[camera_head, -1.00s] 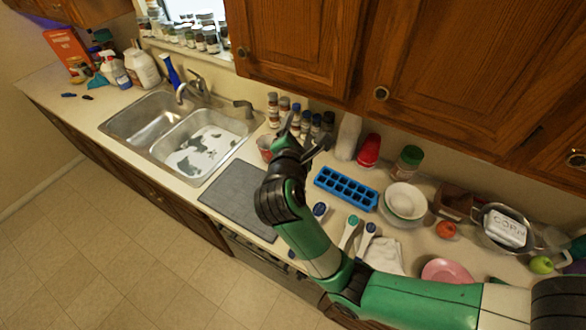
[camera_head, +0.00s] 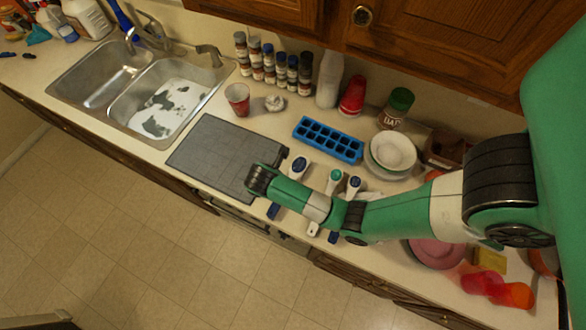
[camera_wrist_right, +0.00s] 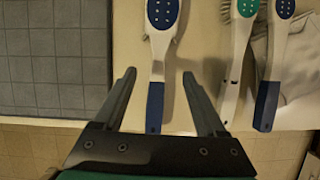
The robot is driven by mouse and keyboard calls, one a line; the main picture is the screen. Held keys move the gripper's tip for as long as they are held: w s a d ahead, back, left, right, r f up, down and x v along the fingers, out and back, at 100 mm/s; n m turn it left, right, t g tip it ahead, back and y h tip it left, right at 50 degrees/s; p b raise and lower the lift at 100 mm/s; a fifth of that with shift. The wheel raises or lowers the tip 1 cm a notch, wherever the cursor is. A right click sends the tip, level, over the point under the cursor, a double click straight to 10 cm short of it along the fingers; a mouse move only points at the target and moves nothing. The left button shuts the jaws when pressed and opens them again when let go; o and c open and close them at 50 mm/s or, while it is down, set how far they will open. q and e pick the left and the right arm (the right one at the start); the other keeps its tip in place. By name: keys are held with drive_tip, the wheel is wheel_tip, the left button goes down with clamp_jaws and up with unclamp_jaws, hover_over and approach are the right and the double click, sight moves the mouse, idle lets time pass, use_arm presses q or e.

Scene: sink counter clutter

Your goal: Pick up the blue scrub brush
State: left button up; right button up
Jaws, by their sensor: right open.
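Two scrub brushes with blue heads and blue handle ends lie on the counter, either side of a green-headed one (camera_wrist_right: 236,45). The left blue brush (camera_wrist_right: 155,105) runs between the fingers of my right gripper (camera_wrist_right: 159,76) in the wrist view. The gripper is open and empty, one finger on each side of its handle. In the head view its blue head (camera_head: 299,166) shows beyond my right forearm, which hides part of the handle. The other blue brush (camera_wrist_right: 271,90) is right of the gripper. My left gripper is not in view.
A grey mat (camera_head: 215,150) lies left of the brushes. A blue ice tray (camera_head: 328,140) and stacked bowls (camera_head: 393,150) are behind them. A white cloth (camera_wrist_right: 300,70) lies by the right brush. The counter's front edge is close to the handles.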

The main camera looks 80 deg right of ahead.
drive_tip(key=x, duration=0.7)
drive_tip(key=shift+w, duration=0.1)
clamp_jaws()
